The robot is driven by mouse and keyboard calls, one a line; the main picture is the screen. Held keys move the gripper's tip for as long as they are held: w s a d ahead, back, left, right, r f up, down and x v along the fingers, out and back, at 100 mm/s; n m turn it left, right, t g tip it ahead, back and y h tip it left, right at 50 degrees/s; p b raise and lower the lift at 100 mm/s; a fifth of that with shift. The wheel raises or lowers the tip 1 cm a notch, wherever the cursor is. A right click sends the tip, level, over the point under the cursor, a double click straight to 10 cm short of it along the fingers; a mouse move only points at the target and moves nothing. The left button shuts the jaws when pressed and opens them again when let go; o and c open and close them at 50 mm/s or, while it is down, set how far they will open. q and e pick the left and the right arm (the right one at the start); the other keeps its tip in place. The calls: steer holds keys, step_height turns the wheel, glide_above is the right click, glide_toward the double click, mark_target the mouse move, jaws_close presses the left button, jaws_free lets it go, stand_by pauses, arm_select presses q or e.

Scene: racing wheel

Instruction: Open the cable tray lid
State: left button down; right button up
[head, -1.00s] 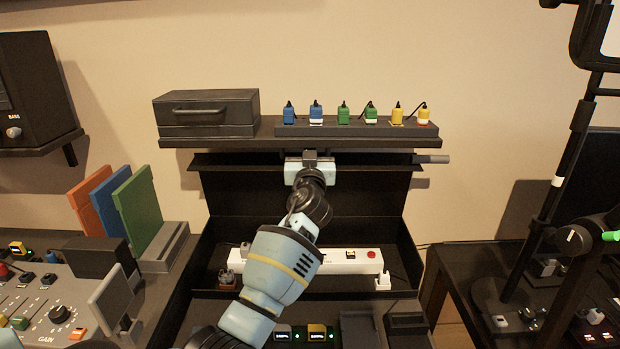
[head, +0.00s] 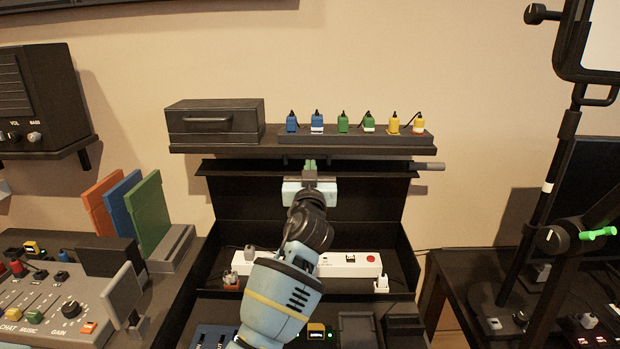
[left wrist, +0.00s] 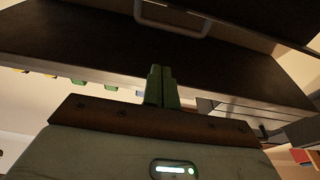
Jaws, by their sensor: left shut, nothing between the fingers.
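The cable tray lid (head: 250,201) is a wide dark panel standing up behind the open cable tray (head: 405,262), its top edge just under the shelf. The lid stands raised, and the tray's inside shows with a white power strip (head: 345,265) in it. My left gripper (head: 310,166) is in front of the lid's upper edge at mid-width, its green fingers shut and empty. Whether the fingertips touch the lid I cannot tell. In the left wrist view the closed fingers (left wrist: 161,88) show in front of a dark surface. My right gripper is not in view.
The shelf (head: 300,144) above carries a dark box with a handle (head: 213,122) and several coloured plugs. Upright coloured panels (head: 150,215) and a mixer (head: 65,300) stand left. A monitor-arm pole (head: 545,200) stands right.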

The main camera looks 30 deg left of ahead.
arm_select(q)
steer(key=s+d, duration=0.2)
steer(key=s, duration=0.1)
steer(key=s+d, duration=0.1)
steer(key=shift+s+r, duration=0.2)
steer(key=shift+s, duration=0.1)
